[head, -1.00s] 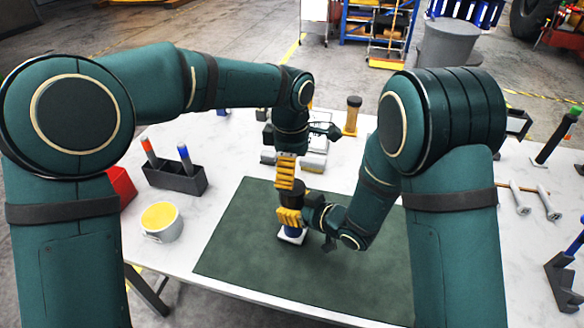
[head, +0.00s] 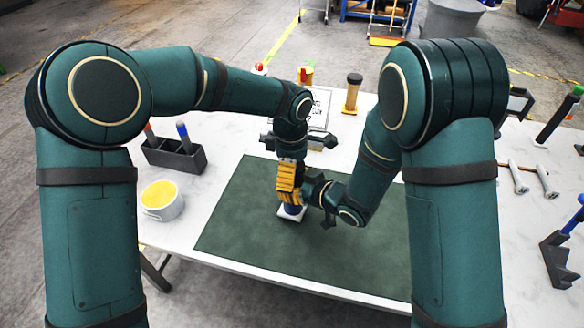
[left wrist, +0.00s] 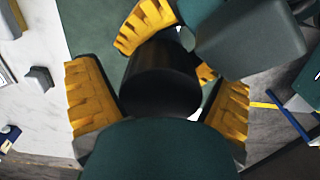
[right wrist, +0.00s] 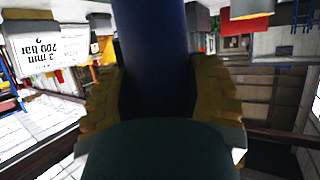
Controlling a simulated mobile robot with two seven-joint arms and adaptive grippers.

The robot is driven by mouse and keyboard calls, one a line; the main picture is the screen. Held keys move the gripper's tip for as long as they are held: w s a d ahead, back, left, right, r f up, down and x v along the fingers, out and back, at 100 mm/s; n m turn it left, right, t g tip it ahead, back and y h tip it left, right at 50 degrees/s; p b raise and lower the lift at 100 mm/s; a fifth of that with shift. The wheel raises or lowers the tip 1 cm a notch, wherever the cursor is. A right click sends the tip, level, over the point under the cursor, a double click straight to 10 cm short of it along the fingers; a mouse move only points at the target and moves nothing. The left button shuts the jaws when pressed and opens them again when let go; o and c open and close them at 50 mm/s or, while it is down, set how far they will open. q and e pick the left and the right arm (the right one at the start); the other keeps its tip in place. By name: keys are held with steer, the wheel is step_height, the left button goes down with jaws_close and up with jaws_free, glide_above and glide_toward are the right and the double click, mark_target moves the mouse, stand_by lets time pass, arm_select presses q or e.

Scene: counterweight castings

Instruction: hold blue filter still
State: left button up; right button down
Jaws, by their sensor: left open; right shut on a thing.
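The blue filter (head: 293,209) stands upright on a small white base (head: 289,216) on the dark green mat (head: 250,228). In the right wrist view its blue body (right wrist: 156,45) runs between the fingers of my right gripper (right wrist: 158,100), which is shut on it. A black round top (left wrist: 160,75) sits above the blue body. My left gripper (head: 288,172) is above the right one, pointing down. In the left wrist view its yellow fingers (left wrist: 160,95) are open around the black top. Whether they touch it I cannot tell.
A white pot with yellow contents (head: 162,200) and a dark holder with markers (head: 174,157) stand left of the mat. A brown cylinder (head: 352,93) and a white sign (head: 320,108) are behind. Bolts (head: 530,178) lie at right. The mat's front is clear.

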arm_select(q)
steer(key=c, duration=1.2)
steer(key=m, duration=0.5)
steer(key=shift+c, duration=0.2)
steer(key=m, duration=0.4)
steer(key=shift+m, duration=0.4)
steer(key=shift+r, duration=0.1)
steer(key=o, duration=1.4)
steer(key=shift+c, duration=0.2)
steer(key=shift+a+r, duration=0.1)
steer(key=shift+r, duration=2.1)
